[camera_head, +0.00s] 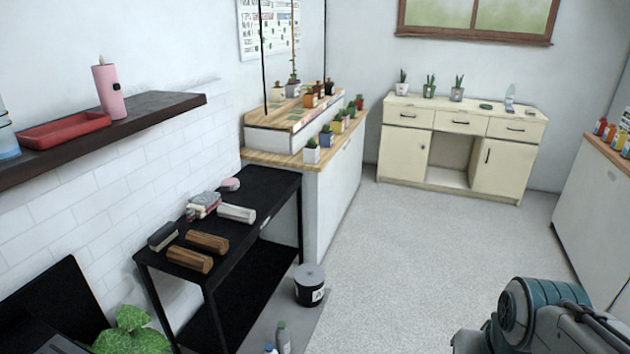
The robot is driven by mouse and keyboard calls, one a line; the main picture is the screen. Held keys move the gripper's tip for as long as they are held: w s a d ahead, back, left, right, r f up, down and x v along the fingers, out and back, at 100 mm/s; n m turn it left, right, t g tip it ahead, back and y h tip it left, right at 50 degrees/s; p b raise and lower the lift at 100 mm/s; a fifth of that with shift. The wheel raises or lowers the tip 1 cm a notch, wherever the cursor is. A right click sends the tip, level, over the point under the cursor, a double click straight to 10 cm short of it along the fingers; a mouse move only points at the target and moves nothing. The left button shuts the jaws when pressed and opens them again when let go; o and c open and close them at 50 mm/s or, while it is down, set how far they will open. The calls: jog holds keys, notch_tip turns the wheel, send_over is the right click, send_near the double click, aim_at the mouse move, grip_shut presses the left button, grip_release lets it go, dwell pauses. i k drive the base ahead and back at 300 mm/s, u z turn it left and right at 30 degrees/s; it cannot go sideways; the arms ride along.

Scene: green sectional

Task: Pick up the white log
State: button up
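A white log (237,213) lies on the top of a black two-level table (265,187) against the left wall. It lies near the table's right-hand edge, with bare black tabletop beyond it. Two brown logs (207,241) lie nearer to me on the same top, apart from the white one. Part of my arm shows at the lower right, far from the table. My gripper's fingers are not in view.
A dark grey block (163,236), a bundle of cloth-like items (204,203) and a pinkish item (230,184) share the tabletop. A dark bucket (309,288) and bottles (283,336) stand on the floor beside the table. A dark shelf (155,110) overhangs at left. The central floor is clear.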

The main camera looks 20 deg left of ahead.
aim_at(247, 215)
jog(key=z, duration=0.1)
jog(key=i, duration=1.5)
jog(key=u, duration=0.85)
jog(key=i, duration=1.05)
jog(key=u, duration=1.35)
jog(key=i, duration=0.45)
jog(key=u, duration=0.3)
